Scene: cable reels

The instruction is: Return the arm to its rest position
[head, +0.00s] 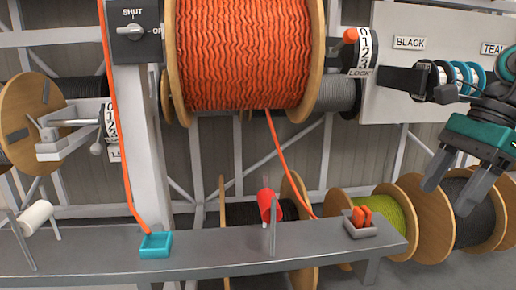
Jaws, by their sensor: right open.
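My right gripper (446,197) is at the right side of the head view. Its two grey fingers point down and left, spread apart with nothing between them. It hangs in front of the lower reels, below the grey panel, and appears apart from the bench. My left gripper is not in the head view.
A bench (200,262) crosses the front, bearing a teal tray (155,245), a red-topped upright piece (268,206) and a grey holder (360,230) with an orange piece. A large orange cable reel (245,50) hangs above. A panel (400,75) with coloured rings is beside my right arm.

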